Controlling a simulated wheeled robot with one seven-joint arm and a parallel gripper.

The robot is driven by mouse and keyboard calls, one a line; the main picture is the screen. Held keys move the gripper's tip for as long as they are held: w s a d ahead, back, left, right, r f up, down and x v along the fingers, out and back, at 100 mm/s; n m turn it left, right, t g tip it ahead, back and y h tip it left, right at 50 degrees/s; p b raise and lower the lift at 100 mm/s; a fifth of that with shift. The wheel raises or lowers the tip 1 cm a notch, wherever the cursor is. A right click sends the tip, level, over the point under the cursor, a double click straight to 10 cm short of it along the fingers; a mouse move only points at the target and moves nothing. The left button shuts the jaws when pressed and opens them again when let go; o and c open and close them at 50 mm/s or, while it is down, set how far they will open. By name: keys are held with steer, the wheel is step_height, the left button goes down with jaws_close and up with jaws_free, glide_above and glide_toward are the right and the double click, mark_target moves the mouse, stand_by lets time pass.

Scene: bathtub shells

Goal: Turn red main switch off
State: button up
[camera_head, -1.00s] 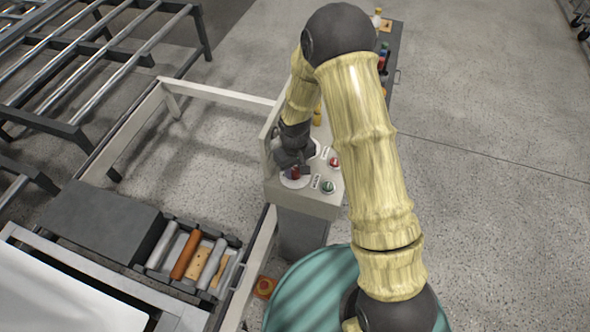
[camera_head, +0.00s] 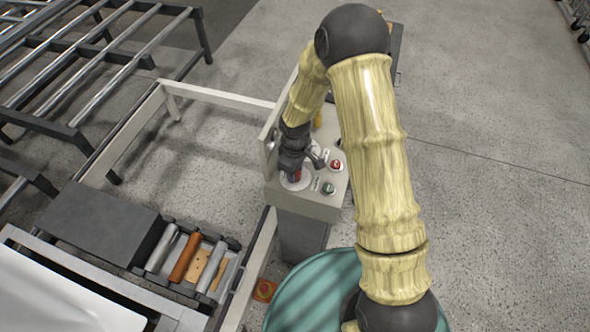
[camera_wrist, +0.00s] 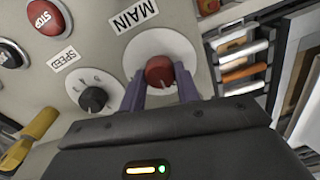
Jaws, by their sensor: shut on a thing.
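The red main switch (camera_wrist: 160,72) is a round red knob with a pale pointer line, on a white round plate below the MAIN label. In the wrist view, my gripper (camera_wrist: 160,85) has its two purple fingers on either side of the knob and is shut on it. The pointer line is tilted slightly off the fingers' direction. In the head view, my gripper (camera_head: 295,172) reaches down onto the front left of the control panel, and the red switch there is mostly covered by it.
A raised pale board (camera_head: 272,140) edges the panel. A roller tray (camera_head: 195,262) stands at lower left.

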steer(key=shift+w+a+r, duration=0.15)
steer(key=o, duration=1)
step_height(320, 180, up, 17)
steer(key=shift+r+b, duration=0.15)
steer(key=shift+b, duration=1)
